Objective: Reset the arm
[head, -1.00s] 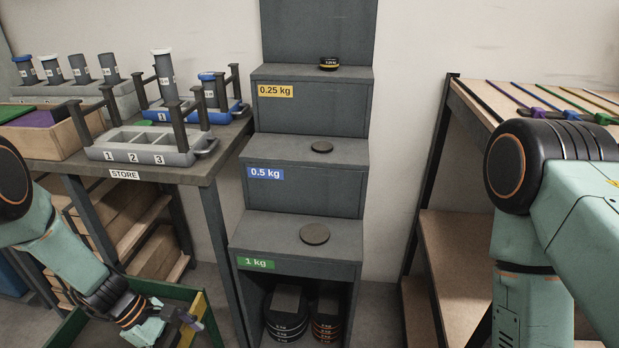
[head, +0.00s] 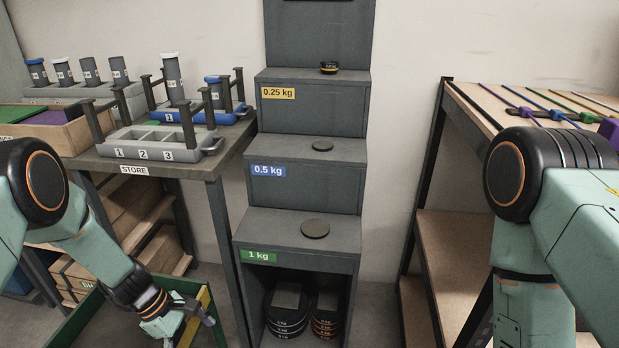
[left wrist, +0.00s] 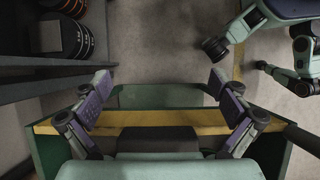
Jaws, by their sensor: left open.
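My left gripper (head: 190,322) hangs low at the lower left of the head view, in front of a green bin edge with a yellow strip. In the left wrist view its two fingers (left wrist: 160,105) are spread wide, with nothing between them but the green and yellow rim (left wrist: 195,118) and floor beyond. It is open and empty. My right arm (head: 560,200) stands at the right of the head view, its upper part showing; its gripper is out of the frame.
A grey stepped stand (head: 305,195) labelled 0.25, 0.5 and 1 kg stands in the middle, with discs on its steps and stacked weights (head: 325,315) below. A STORE table (head: 205,165) with trays is at left. A wooden-topped bench (head: 480,110) with coloured strips is at right.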

